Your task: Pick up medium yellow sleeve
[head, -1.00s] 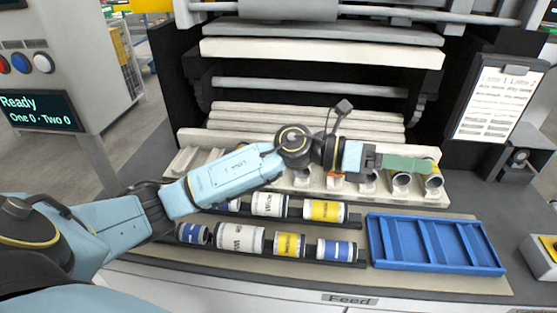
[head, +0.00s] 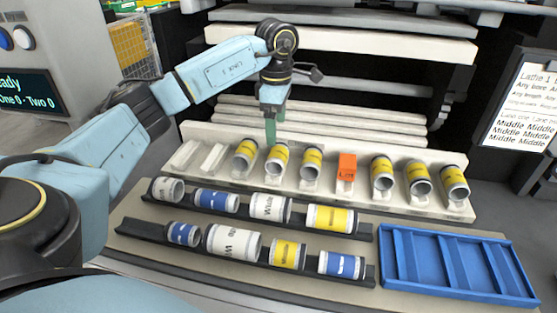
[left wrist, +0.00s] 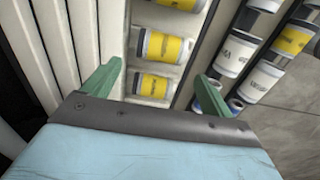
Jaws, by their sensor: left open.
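My left gripper (head: 271,132) hangs above the back cradle row, open and empty, fingers pointing down. In the left wrist view its green fingertips (left wrist: 158,71) stand apart, with a yellow-banded sleeve (left wrist: 153,86) between and beyond them. In the head view yellow-banded sleeves lie tilted in the cradles, including one (head: 245,156) left of the fingers and one (head: 277,161) just below them. The front racks hold a longer yellow sleeve (head: 331,218) and a shorter one (head: 287,254). I cannot tell which is the medium one. My right gripper is out of view.
White and blue sleeves share the dark front racks (head: 135,230). An empty blue divided tray (head: 455,262) lies at right. Machine bars rise behind the cradles.

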